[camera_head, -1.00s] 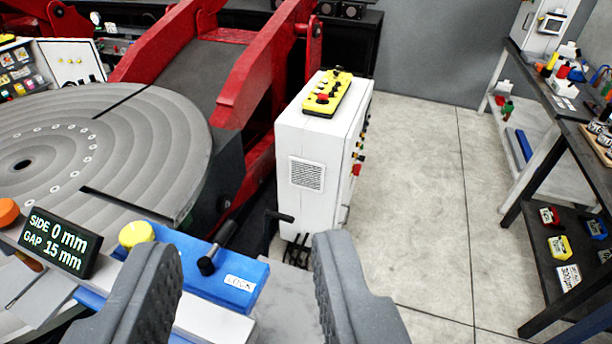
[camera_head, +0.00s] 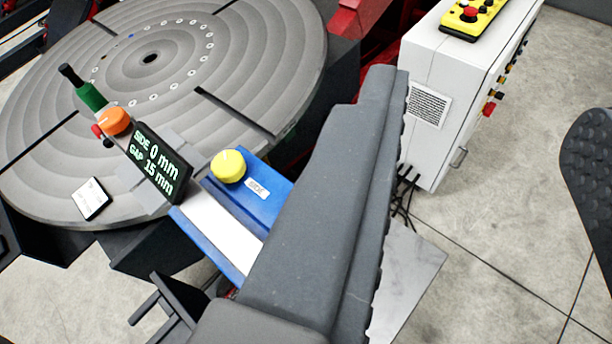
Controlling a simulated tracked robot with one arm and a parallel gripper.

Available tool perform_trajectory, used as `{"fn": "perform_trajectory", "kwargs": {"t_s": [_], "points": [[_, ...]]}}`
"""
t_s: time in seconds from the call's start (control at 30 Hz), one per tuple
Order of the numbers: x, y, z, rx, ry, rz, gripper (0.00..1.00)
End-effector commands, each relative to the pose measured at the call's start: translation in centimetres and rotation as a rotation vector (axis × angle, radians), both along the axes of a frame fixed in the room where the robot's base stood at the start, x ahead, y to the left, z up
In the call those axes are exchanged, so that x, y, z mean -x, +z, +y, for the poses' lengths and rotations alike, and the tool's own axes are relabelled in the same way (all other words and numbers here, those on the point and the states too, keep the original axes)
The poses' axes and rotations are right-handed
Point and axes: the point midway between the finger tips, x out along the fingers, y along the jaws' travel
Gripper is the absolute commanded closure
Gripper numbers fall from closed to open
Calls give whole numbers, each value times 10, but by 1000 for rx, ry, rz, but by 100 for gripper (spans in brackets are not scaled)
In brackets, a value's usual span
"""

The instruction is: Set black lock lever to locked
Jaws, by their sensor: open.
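The black lock lever and its LOCK label do not show; my gripper's left finger covers that end of the blue fixture (camera_head: 222,256). The fixture's visible part carries a yellow knob (camera_head: 228,166) and a SIDE label (camera_head: 257,189). My gripper (camera_head: 488,100) is open and empty. Its left finger crosses the middle of the picture in front of the fixture. Its right finger is at the right edge, over the floor. Whether the left finger touches the lever or fixture cannot be seen. A display (camera_head: 157,164) reads SIDE 0 mm, GAP 15 mm.
A white control cabinet (camera_head: 440,65) with a yellow pendant (camera_head: 475,16) stands at upper right. Concrete floor (camera_head: 510,220) is clear at right.

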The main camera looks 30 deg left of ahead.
Motion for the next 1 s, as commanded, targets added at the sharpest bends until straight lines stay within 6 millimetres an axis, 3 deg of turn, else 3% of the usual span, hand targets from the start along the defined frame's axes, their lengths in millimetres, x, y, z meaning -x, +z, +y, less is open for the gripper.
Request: {"fn": "perform_trajectory", "kwargs": {"t_s": [0.23,0.5,0.8,1.0], "points": [[-55,-18,20,-121,36,233,59],[-102,-58,44,-239,29,527,59],[-137,-108,68,-329,-36,848,59],[-146,-144,82,-362,-109,1052,59]]}}
